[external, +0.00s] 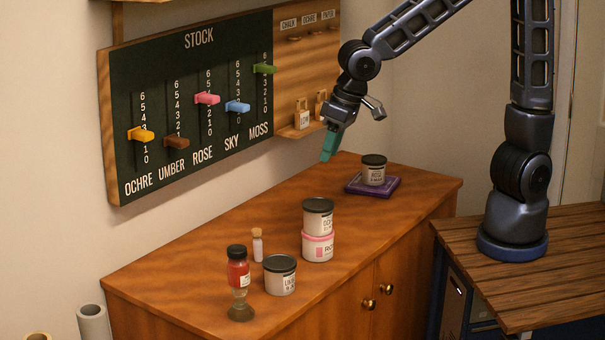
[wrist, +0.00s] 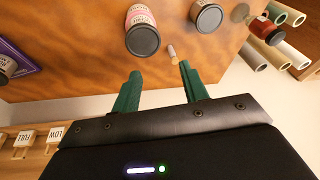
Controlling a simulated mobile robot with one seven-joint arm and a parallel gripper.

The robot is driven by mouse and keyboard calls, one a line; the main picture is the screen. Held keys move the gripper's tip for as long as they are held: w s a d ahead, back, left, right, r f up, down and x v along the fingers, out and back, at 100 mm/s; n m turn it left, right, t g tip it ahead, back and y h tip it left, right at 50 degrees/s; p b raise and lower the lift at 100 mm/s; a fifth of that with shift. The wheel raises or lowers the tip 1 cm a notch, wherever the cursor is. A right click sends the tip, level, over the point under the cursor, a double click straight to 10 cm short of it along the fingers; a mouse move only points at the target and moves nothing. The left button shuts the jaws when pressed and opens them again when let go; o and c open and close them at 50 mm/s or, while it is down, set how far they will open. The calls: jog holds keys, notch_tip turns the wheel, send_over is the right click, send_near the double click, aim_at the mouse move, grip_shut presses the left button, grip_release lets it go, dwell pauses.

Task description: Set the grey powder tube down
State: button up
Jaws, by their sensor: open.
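The grey powder tube (external: 257,244) is a small pale vial with a cork top. It stands upright on the wooden cabinet top, left of the stacked jars. It also shows in the wrist view (wrist: 172,52), beyond and between my fingertips in the picture. My gripper (external: 328,158) has green fingers. It hangs high above the cabinet near the stock board, well apart from the tube. In the wrist view my gripper (wrist: 160,70) is open, with nothing between its fingers.
Two stacked jars (external: 318,230), a single dark-lidded jar (external: 280,276) and a red-filled bottle (external: 238,272) stand near the tube. Another jar (external: 374,170) sits on a purple pad (external: 355,187) at the right. The stock board (external: 190,105) is behind. Bare cabinet top lies between the pad and the stack.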

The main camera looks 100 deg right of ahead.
jog(key=s+a+r+n, duration=0.1)
jog(key=s+r+n, duration=0.2)
jog(key=s, duration=0.9)
jog(key=s+a+r+n+t, duration=0.1)
jog(key=s+r, duration=0.5)
jog(key=s, duration=0.6)
jog(key=shift+a+r+n, duration=0.2)
jog(key=shift+a+n, duration=0.25)
jog(key=shift+n, duration=0.55)
jog(key=shift+s, duration=0.1)
